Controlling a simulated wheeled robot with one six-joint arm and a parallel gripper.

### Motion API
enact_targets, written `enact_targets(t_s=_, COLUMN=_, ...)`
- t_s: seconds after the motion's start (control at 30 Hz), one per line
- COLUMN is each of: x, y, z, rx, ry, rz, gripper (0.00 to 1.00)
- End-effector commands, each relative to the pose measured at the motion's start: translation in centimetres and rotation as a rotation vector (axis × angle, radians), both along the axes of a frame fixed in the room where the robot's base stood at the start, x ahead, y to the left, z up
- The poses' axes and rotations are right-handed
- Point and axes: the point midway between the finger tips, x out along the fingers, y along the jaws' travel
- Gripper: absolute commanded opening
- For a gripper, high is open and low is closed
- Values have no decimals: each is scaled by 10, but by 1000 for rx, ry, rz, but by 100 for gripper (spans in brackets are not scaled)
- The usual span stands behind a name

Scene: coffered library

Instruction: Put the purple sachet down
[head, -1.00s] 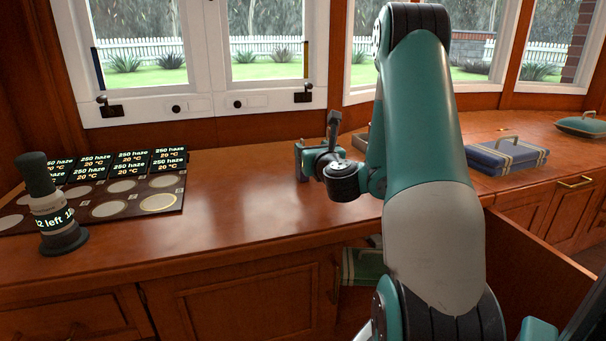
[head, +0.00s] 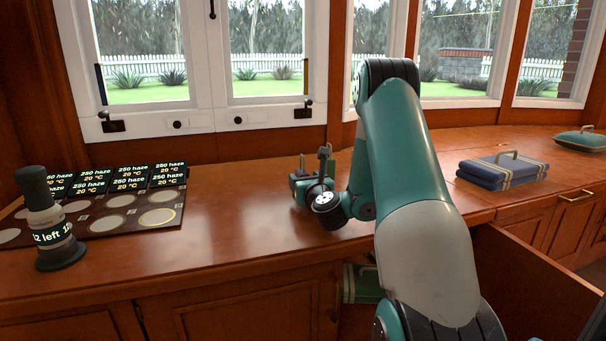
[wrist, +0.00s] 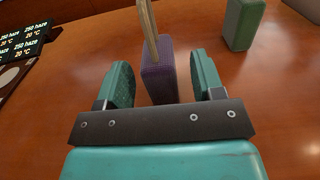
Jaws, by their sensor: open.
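The purple sachet (wrist: 159,78) shows in the wrist view as an upright block on the wooden counter, with a pale handle rising from its top. My gripper (wrist: 161,80) is open, one finger on each side of the sachet, with visible gaps. The sachet's near lower end is hidden behind the gripper's dark crossbar.
A green block (wrist: 243,22) stands to the right in the wrist view. A tray of round pads with display tiles (head: 108,222) and a dark stamp-like object (head: 50,225) are at left. A folded blue bundle (head: 502,170) lies at right. The counter's middle is clear.

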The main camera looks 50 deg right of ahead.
Motion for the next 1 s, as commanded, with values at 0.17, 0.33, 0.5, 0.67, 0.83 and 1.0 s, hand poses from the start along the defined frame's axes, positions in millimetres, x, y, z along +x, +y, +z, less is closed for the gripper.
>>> enact_targets(t_s=0.17, x=15, y=-9, z=5, rx=-1, ry=1, rz=0, gripper=62)
enact_targets(t_s=0.33, x=19, y=-12, z=1, rx=-1, ry=-1, rz=-1, gripper=62)
enact_targets(t_s=0.5, x=19, y=-11, z=0, rx=-1, ry=-1, rz=-1, gripper=59)
enact_targets(t_s=0.67, x=18, y=-11, z=0, rx=-1, ry=-1, rz=-1, gripper=23)
enact_targets(t_s=0.83, x=18, y=-11, z=0, rx=-1, ry=-1, rz=-1, gripper=5)
enact_targets(t_s=1.0, x=18, y=-11, z=1, rx=-1, ry=-1, rz=-1, gripper=4)
